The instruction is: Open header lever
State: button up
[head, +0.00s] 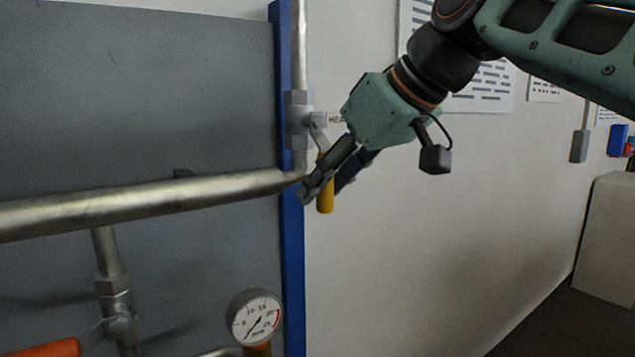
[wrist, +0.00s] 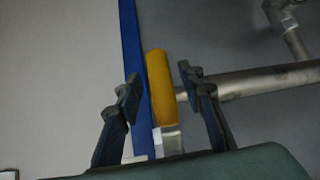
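The header lever has a yellow grip (head: 325,201) on a grey metal arm. It hangs down from the valve (head: 299,118) on the vertical pipe, beside a partly hidden label that begins "HEA". My gripper (head: 326,186) is at the lever, with its fingers on either side of the yellow grip. In the wrist view the yellow grip (wrist: 160,80) stands between the two open fingertips (wrist: 161,88), with a small gap on each side. In the head view my fingers hide part of the lever.
A thick horizontal pipe (head: 150,203) meets the vertical pipe just left of my gripper. A blue upright (head: 292,265) edges the grey panel.

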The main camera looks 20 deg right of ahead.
jog(key=v, duration=1.2)
